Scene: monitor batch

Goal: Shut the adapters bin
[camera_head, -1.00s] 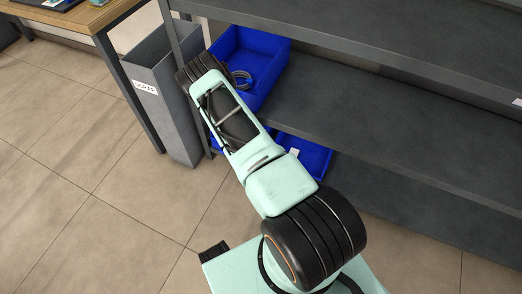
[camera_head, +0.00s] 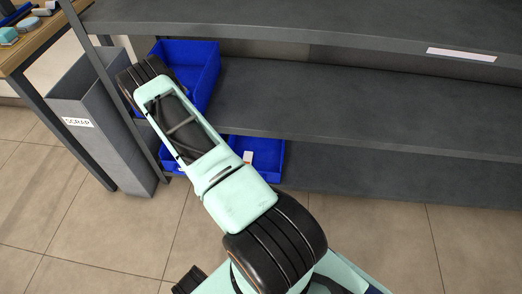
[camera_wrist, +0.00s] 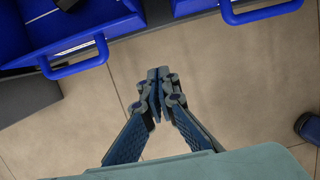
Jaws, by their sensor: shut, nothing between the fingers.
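No readable label shows which is the adapters bin. The wrist view shows a blue bin with a bar handle at upper left (camera_wrist: 75,66), with a dark item inside. Another blue handle (camera_wrist: 262,16) is at upper right, its bin mostly out of frame. My gripper (camera_wrist: 158,80) is shut and empty, apart from both handles in the picture, with floor behind it. In the head view my arm hides the gripper and part of both bins.
A grey shelf unit (camera_head: 360,95) spans the back, its middle shelf bare to the right of the bin. A grey scrap bin (camera_head: 100,110) stands at left beside a wooden-topped table (camera_head: 40,45). Tiled floor (camera_head: 400,245) is open in front.

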